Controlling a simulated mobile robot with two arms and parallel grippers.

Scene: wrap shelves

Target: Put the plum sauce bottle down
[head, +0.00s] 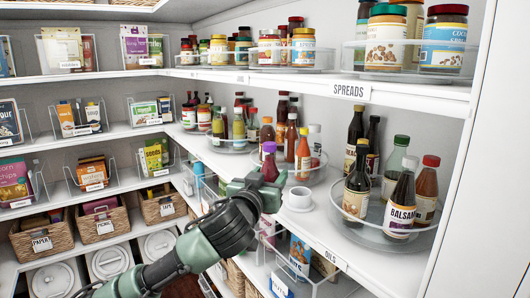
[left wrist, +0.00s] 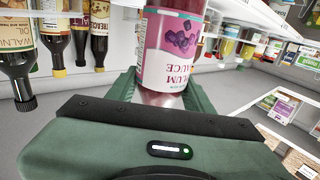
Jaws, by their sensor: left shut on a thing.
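The plum sauce bottle (head: 269,165) has a purple cap and stands roughly upright in my left gripper (head: 266,186). The left wrist view shows its purple and white label (left wrist: 168,50) close up between the green fingers (left wrist: 165,95). My left gripper is shut on the bottle at the front of the middle shelf. The bottle is beside or over the near left rim of a clear turntable (head: 312,178) with sauce bottles. I cannot tell if its base touches anything; the gripper hides it. My right gripper is not in view.
A small white round item (head: 299,198) stands at the shelf edge right of my gripper. A second turntable (head: 385,236) holds several dark bottles, including a balsamic bottle (head: 400,205). The spreads shelf (head: 400,90) is overhead. Baskets (head: 100,222) stand lower left.

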